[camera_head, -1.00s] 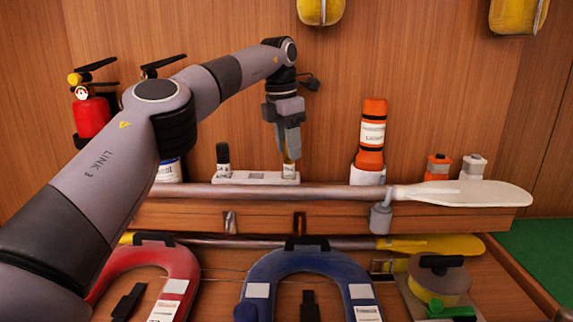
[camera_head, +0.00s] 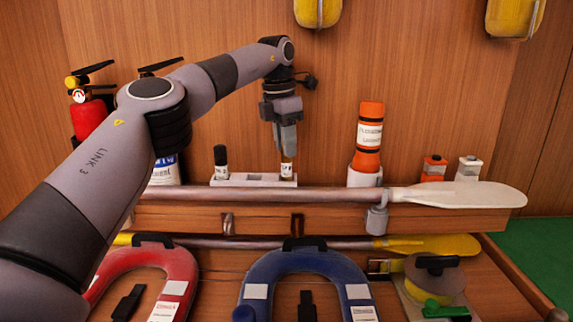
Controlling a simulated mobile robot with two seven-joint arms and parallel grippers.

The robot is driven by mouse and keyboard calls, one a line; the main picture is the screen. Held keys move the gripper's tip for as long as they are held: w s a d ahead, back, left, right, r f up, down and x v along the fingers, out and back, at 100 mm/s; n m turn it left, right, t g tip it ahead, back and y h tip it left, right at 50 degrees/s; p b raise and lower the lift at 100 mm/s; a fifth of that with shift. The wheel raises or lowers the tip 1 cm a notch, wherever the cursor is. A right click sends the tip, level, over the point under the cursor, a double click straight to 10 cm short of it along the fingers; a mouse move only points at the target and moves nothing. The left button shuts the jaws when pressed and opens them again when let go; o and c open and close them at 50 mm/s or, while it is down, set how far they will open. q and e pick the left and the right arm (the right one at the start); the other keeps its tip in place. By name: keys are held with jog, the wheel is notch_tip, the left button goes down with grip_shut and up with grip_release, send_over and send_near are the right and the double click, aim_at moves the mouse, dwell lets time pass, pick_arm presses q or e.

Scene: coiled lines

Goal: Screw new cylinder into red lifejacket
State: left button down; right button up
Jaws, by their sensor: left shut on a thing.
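My left gripper (camera_head: 287,153) points down at the white holder (camera_head: 250,181) on the shelf. It is shut on a small cylinder (camera_head: 287,170) with a white label at the holder's right end; I cannot tell whether its base is still seated in the holder. A second cylinder (camera_head: 221,160), with a black top and white label, stands upright at the holder's left end. The red lifejacket (camera_head: 176,273) lies at the lower left, its left part hidden by my left arm. My right gripper is not in view.
A paddle (camera_head: 300,195) lies along the shelf front. A blue lifejacket (camera_head: 262,275) lies beside the red one. An orange canister (camera_head: 369,137) stands right of the holder. A fire extinguisher (camera_head: 88,116) is at the left, and a round reel (camera_head: 436,275) at the right.

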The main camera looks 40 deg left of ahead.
pick_arm(q)
notch_tip(320, 180, up, 3)
jog(key=p, duration=0.2)
jog(key=shift+f+p, duration=0.2)
jog(key=shift+p, duration=0.2)
jog(key=shift+r, duration=0.5)
jog(key=shift+d+r, duration=0.1)
